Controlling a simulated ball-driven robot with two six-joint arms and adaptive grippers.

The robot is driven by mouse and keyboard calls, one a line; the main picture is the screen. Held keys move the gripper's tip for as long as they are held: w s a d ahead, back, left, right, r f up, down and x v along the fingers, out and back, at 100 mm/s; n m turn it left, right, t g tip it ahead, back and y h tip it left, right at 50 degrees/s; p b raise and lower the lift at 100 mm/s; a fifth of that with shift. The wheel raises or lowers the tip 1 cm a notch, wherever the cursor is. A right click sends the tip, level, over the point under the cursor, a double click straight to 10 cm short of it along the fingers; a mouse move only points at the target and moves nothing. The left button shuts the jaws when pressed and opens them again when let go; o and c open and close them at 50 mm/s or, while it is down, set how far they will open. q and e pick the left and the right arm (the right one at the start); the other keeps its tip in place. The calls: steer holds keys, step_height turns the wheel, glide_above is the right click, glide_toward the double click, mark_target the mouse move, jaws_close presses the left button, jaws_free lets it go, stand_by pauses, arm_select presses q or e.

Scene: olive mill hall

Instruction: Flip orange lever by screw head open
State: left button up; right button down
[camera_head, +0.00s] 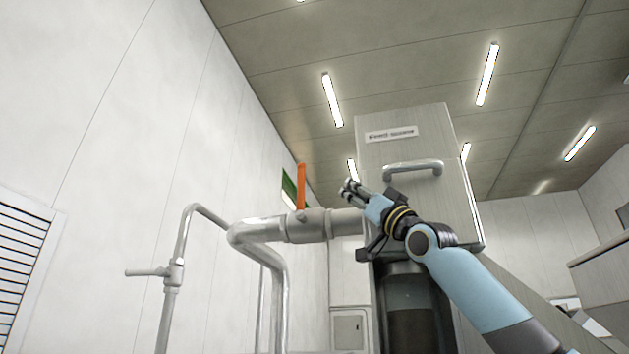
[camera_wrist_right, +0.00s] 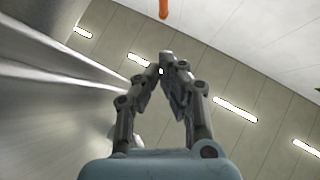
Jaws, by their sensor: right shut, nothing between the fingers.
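The orange lever (camera_head: 301,186) stands upright on a valve body (camera_head: 306,226) in a thick grey pipe, in the middle of the head view. The tip of the lever (camera_wrist_right: 164,8) also shows at the top edge of the right wrist view. My right gripper (camera_head: 346,188) is shut and empty, to the right of the lever and apart from it, at about the height of its lower half. In the right wrist view its fingertips (camera_wrist_right: 167,60) meet below the lever tip. A small round screw or pivot (camera_head: 301,215) shows at the lever's foot. My left gripper is not in view.
A grey cabinet with a handle (camera_head: 413,166) and label stands behind my right arm. A thinner pipe with a small side handle (camera_head: 147,272) rises at the left. A green and white sign (camera_head: 289,187) is on the wall behind the lever.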

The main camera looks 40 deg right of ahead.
mark_target(301, 190)
arm_select(q)
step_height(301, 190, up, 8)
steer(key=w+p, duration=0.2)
steer(key=p, duration=0.5)
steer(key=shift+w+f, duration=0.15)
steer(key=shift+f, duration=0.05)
arm_select(e)
steer(key=w+f+x, duration=0.2)
steer(key=x, duration=1)
steer(key=shift+w+a+r, duration=0.2)
steer(key=shift+w+a, duration=0.05)
steer(key=shift+a, duration=0.1)
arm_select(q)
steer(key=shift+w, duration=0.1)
arm_select(e)
steer(key=shift+d, duration=0.1)
